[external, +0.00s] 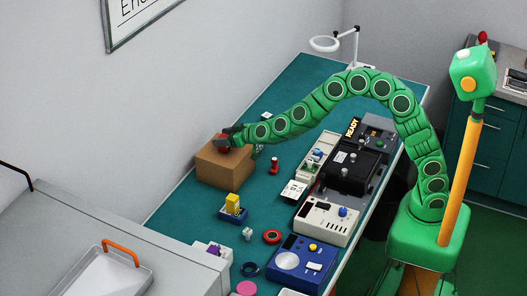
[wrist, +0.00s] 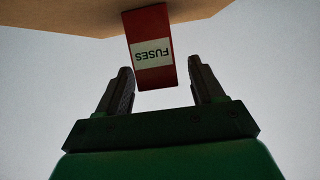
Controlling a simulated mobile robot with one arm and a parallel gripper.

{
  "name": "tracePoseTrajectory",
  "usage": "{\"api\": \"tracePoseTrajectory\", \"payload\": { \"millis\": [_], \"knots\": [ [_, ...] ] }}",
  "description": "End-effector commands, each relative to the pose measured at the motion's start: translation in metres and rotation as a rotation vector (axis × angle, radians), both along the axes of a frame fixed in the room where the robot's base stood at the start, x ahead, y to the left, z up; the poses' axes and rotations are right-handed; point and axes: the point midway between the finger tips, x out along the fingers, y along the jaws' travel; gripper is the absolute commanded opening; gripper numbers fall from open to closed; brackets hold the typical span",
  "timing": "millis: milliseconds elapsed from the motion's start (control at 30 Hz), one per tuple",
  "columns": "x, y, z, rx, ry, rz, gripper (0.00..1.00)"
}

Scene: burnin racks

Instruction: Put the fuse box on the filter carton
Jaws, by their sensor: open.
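The fuse box (wrist: 154,78) is a red box with a white label reading FUSES. In the external view the fuse box (external: 223,143) is on top of the brown filter carton (external: 225,171), near its upper right edge and partly covered by my gripper. The wrist view is upside down; there the carton (wrist: 60,18) meets the fuse box's far end. My gripper (wrist: 162,75) is open, with a finger on each side of the fuse box and a visible gap on both sides. In the external view my gripper (external: 231,137) is at the carton's top.
The carton stands on a teal bench (external: 300,85) against the wall. A red stamp-like item (external: 273,165), a blue tray with a yellow block (external: 233,208) and test units (external: 327,221) stand nearby. A lamp (external: 338,43) is at the far end.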

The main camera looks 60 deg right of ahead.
Motion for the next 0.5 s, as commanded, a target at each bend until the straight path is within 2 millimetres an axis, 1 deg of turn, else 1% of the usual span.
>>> {"api": "tracePoseTrajectory", "payload": {
  "millis": [100, 267, 500],
  "knots": [
    [-0.012, -0.001, 0.009, 0.001, -0.005, -0.001, 0.67],
    [-0.03, -0.001, 0.013, -0.001, -0.002, -0.001, 0.67],
    [-0.054, -0.001, 0.025, 0.001, -0.004, 0.0, 0.67]
  ]
}}
